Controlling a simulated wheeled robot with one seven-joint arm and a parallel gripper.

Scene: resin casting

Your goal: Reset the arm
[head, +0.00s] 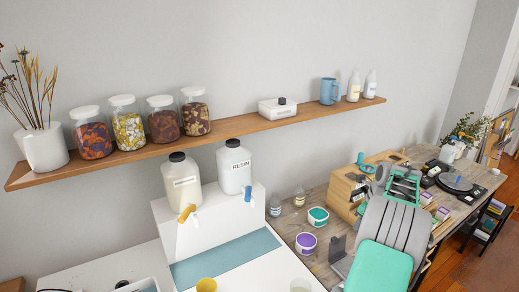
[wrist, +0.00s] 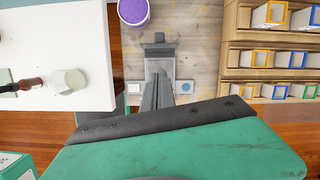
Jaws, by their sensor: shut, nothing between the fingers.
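My arm (head: 393,222), grey and green, reaches in from the lower right of the head view, over the wooden workbench (head: 322,262). My gripper (wrist: 158,88) shows in the wrist view as narrow dark grey fingers beyond a black bar and green housing. The fingers are together, and I see nothing held between them. They point toward a purple-filled tub (wrist: 133,10) and stand apart from it. In the head view the green housing hides part of the bench.
Resin bottles (head: 234,168) stand on a white stepped stand (head: 180,238). A purple tub (head: 306,243) and teal tub (head: 318,217) sit on the bench. A wooden rack (wrist: 270,60) is right of my gripper. A shelf (head: 240,130) with jars spans the wall.

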